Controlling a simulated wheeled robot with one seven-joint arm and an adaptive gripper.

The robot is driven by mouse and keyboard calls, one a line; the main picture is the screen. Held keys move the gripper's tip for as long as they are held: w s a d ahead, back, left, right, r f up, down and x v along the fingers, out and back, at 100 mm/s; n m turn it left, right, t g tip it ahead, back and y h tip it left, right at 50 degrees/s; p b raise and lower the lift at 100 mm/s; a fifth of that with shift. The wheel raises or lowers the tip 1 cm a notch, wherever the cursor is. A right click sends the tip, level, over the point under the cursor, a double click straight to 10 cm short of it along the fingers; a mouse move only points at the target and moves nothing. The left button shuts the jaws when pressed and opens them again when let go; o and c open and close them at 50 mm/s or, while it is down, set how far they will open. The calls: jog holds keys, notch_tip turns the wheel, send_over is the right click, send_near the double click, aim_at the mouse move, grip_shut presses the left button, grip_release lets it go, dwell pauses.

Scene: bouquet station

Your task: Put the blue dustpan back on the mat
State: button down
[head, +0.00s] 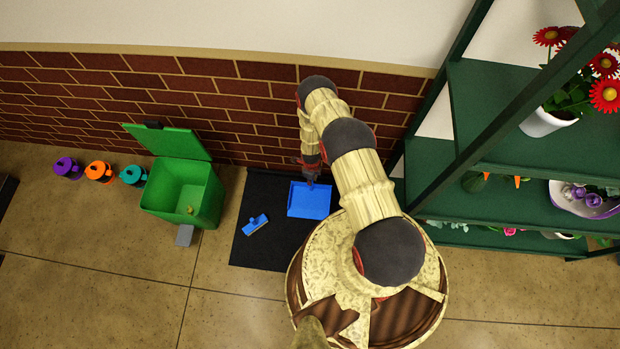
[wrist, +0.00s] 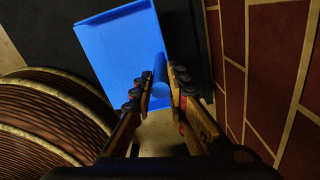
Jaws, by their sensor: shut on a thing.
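The blue dustpan (head: 309,203) shows over the right part of the black mat (head: 262,193) in the head view. In the wrist view the dustpan (wrist: 122,50) lies flat ahead of the fingers. My gripper (wrist: 161,85) is shut on the dustpan's handle (wrist: 160,68), which sits between the fingertips. In the head view my gripper (head: 311,180) is at the dustpan's wall-side edge and small. The mat (wrist: 45,32) shows dark behind the dustpan in the wrist view. I cannot tell whether the dustpan touches the mat.
A blue brush (head: 256,224) lies on the mat's left part. A green bin (head: 184,190) with its lid open stands left of the mat. A brick wall (head: 240,100) runs behind. Green shelves (head: 470,190) stand to the right. Several coloured watering cans (head: 100,172) stand at the far left.

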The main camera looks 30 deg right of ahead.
jog(key=shift+w+d+f+b, duration=0.25)
jog(key=shift+f+b, duration=0.35)
jog(key=shift+b, duration=0.7)
jog(key=shift+w+d+f+b, duration=0.1)
jog(key=shift+w+f+b, duration=0.15)
jog(key=shift+f+b, duration=0.7)
jog(key=w+d+f+b, duration=0.2)
jog(key=w+f+b, duration=0.1)
jog(key=f, duration=0.3)
jog(key=shift+b, duration=0.4)
jog(key=shift+f, duration=0.1)
jog(key=c, duration=1.7)
grip_release()
jog(key=shift+o, duration=0.2)
notch_tip(320, 180, up, 12)
